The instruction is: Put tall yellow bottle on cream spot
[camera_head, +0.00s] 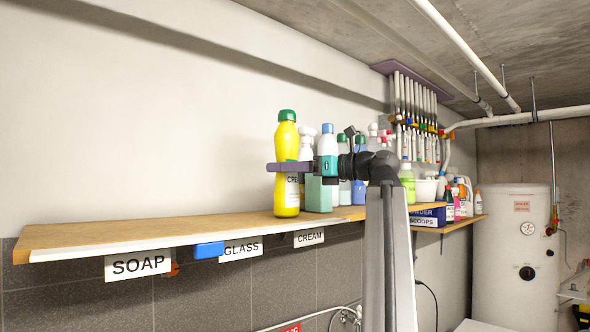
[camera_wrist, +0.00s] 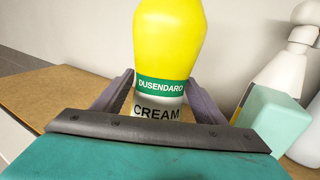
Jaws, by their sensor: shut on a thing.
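The tall yellow bottle (camera_head: 286,150) with a green cap is upright at the shelf, above the stretch between the GLASS and CREAM labels. My gripper (camera_head: 286,167) is shut on it around its lower half. In the wrist view the yellow bottle (camera_wrist: 168,45) stands between the two fingers, and its label reads DUSENDARO and CREAM. Its base seems at shelf level; I cannot tell whether it touches the board. The CREAM label (camera_head: 309,238) hangs on the shelf's front edge, below and right of the bottle.
The wooden shelf (camera_head: 130,234) is bare to the left, above the SOAP label (camera_head: 138,265) and GLASS label (camera_head: 241,248). A pale green box (camera_head: 319,194) and several bottles stand close on the right. A blue block (camera_head: 208,250) hangs at the front edge.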

